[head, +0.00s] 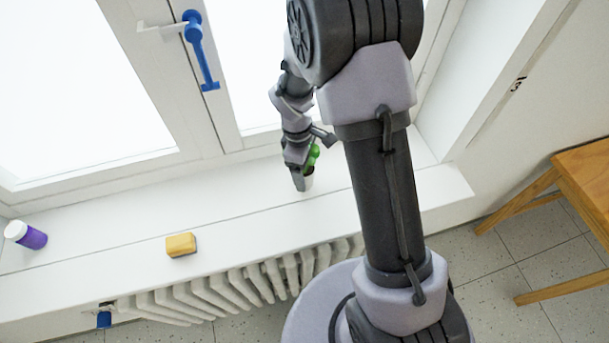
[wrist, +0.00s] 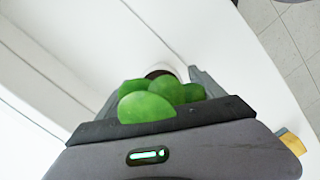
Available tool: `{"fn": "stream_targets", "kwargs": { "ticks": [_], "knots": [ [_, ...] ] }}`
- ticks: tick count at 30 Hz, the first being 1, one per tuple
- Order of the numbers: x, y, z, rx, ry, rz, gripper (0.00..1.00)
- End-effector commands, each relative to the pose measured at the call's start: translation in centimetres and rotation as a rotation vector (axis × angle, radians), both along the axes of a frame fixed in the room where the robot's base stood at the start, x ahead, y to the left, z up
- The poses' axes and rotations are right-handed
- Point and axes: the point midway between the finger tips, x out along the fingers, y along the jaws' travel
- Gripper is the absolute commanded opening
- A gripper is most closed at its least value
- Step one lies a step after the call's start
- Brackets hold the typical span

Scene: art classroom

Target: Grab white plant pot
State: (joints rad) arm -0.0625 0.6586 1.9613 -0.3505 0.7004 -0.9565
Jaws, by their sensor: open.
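The white plant pot (head: 307,183) stands on the white windowsill, mostly hidden behind my gripper in the head view. Its green plant (head: 312,156) shows as rounded green leaves above it. In the wrist view the leaves (wrist: 158,98) fill the space between the fingers, and the pot's white rim with dark soil (wrist: 160,71) shows just beyond them. My gripper (head: 301,170) is open, with its fingers on either side of the plant. In the wrist view, my gripper (wrist: 155,92) hides the lower part of the pot. I cannot tell whether the fingers touch it.
On the windowsill (head: 100,235) lie a yellow sponge (head: 181,245) and a purple bottle with a white cap (head: 26,235), both left of the pot. A radiator (head: 235,285) is below the sill. A window with a blue handle (head: 200,50) is behind. A wooden stool (head: 585,185) stands at right.

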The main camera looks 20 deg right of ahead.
Motion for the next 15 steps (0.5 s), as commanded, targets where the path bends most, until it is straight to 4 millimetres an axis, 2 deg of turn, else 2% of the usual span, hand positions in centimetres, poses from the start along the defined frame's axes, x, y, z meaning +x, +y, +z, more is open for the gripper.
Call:
{"fn": "stream_targets", "kwargs": {
  "ticks": [6, 15],
  "knots": [
    [0.02, 0.00, -0.02, 0.000, -0.001, 0.000, 0.76],
    [0.04, 0.00, 0.00, 0.000, -0.001, 0.000, 0.17]
  ]
}}
